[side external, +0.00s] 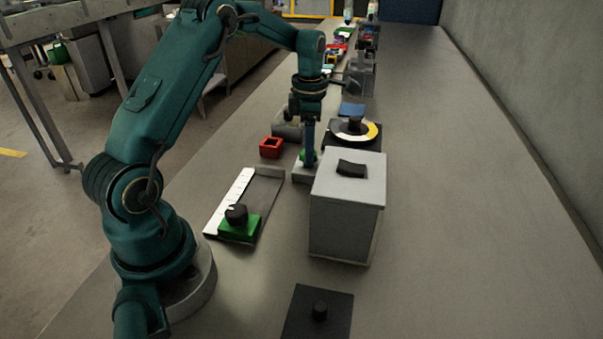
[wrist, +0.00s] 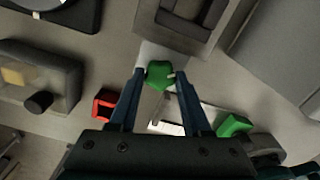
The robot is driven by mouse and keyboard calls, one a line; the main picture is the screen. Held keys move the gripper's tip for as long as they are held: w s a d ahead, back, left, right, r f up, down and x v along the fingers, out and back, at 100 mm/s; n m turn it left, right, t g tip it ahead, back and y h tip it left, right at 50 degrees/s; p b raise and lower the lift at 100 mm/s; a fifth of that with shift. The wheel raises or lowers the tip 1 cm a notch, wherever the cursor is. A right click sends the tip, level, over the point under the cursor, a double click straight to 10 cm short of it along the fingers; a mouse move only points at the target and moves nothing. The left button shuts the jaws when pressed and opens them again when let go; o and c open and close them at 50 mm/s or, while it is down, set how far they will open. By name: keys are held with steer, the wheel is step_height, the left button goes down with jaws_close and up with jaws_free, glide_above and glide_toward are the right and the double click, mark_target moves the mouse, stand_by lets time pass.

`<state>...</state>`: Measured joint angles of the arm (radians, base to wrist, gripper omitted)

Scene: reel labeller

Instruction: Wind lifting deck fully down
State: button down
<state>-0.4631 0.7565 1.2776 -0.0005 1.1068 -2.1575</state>
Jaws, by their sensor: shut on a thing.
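A small green knob (wrist: 160,74) with lobed edges sits on a pale grey base (side external: 304,173). My gripper (wrist: 161,76) points straight down and has its two fingers on either side of the knob, shut on it. In the side view my gripper (side external: 308,150) mostly covers the knob, and only a bit of green shows. A grey framed platform (wrist: 172,32) adjoins the base at the top of the wrist view and looks like the lifting deck.
A tall grey box (side external: 345,215) with a black handle stands close by on the right. A red open block (side external: 271,148), a green slider block (side external: 240,228) on a white scale and a dial (side external: 354,131) surround my gripper. The bench's right side is clear.

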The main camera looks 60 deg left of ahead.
steer(key=n, duration=0.4)
steer(key=shift+r+n, duration=0.1)
steer(key=shift+n, duration=0.2)
steer(key=n, duration=0.4)
stand_by(0.3)
steer(key=shift+c, duration=1.8)
jaws_free()
steer(key=shift+r, duration=2.55)
